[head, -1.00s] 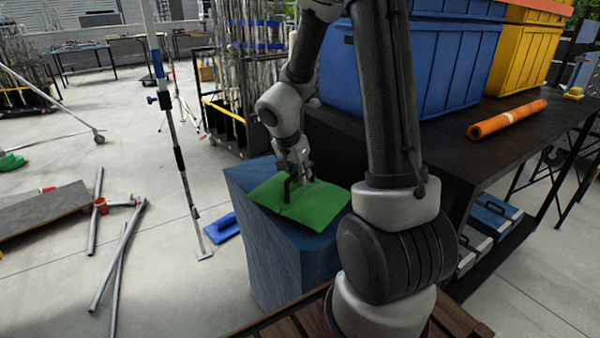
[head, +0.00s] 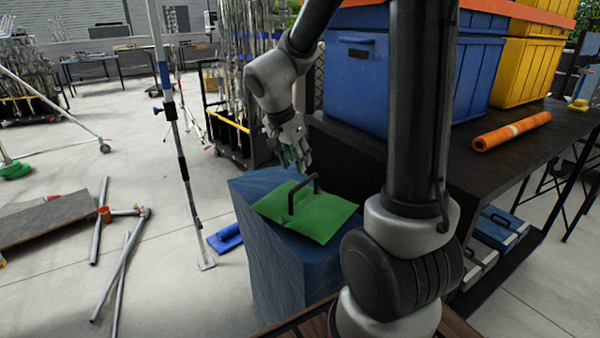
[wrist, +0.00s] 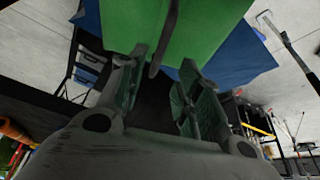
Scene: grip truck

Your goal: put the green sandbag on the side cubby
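The green sandbag (head: 322,217) lies on top of a blue block-like stand (head: 262,257), its dark handle standing up. My gripper (head: 301,160) is just above and behind the bag, apart from the handle. In the wrist view my gripper (wrist: 158,95) has its two fingers spread with nothing between them. The green sandbag (wrist: 195,25) fills the top of that view, with its dark handle (wrist: 166,35) beyond the fingertips. A dark shelf unit (head: 350,143) stands right of the blue stand; I cannot tell whether its lower openings are the side cubby.
Blue bins (head: 357,80) and yellow bins (head: 525,62) sit on the dark unit, with an orange roll (head: 511,131). Blue and white cases (head: 497,228) lie on its lower shelf. A metal stand (head: 185,165) and loose pipes (head: 122,270) occupy the floor at left.

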